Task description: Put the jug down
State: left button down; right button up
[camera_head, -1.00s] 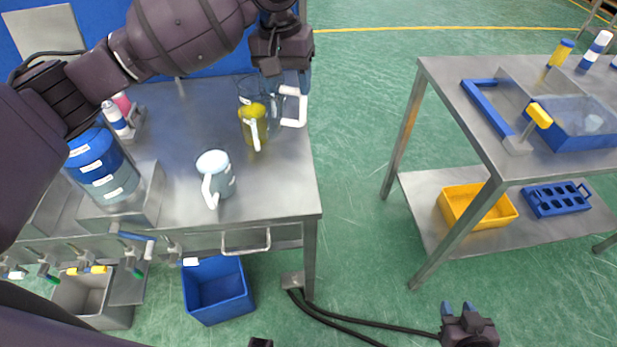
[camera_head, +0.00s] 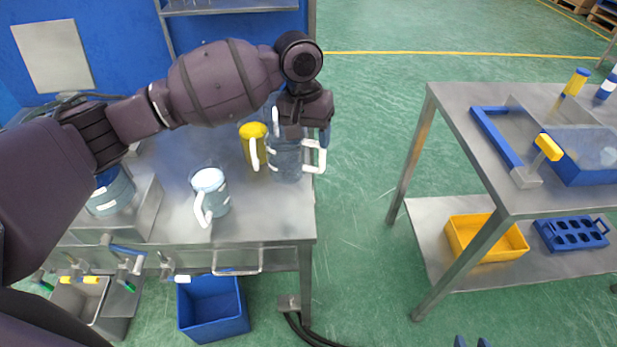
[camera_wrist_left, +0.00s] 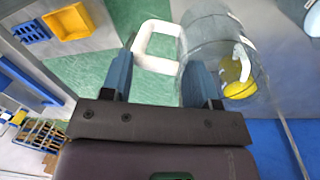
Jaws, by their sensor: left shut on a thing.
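My left gripper (camera_head: 298,128) is shut on the clear jug (camera_head: 286,160), which has a white handle (camera_head: 322,158). The jug looks upright at the right edge of the left steel table (camera_head: 262,222); I cannot tell whether its base touches the top. In the left wrist view, the white handle (camera_wrist_left: 158,46) shows between the fingers (camera_wrist_left: 160,85) and the clear body (camera_wrist_left: 215,38) is beside the right-hand finger. The tips of my right gripper (camera_head: 471,341) show apart at the bottom edge, away from the table.
A yellow-topped jug (camera_head: 253,132) stands just left of the held jug. A white-topped jug (camera_head: 209,181) stands nearer the front. A second steel table (camera_head: 470,105) stands right, beyond open green floor.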

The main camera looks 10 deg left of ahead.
aim_at(308, 167)
pick_arm(q)
notch_tip(308, 167, down, 5)
jog(key=shift+f, duration=0.1)
jog(key=shift+f+b, duration=0.4)
jog(key=shift+f, duration=0.6)
notch_tip(308, 167, down, 4)
jog(key=shift+f+b, duration=0.25)
jog(key=shift+b, duration=0.05)
pick_arm(e)
jog(key=shift+s+d+f, duration=0.1)
jog(key=shift+s+f, duration=0.15)
jog(key=shift+f, duration=0.35)
jog(key=shift+s+f, duration=0.25)
jog(key=shift+f, duration=0.35)
pick_arm(q)
jog(key=shift+c, duration=1.8)
grip_release()
jog(key=shift+f, duration=0.1)
pick_arm(e)
jog(key=shift+w+r, duration=0.25)
jog(key=shift+w, duration=0.15)
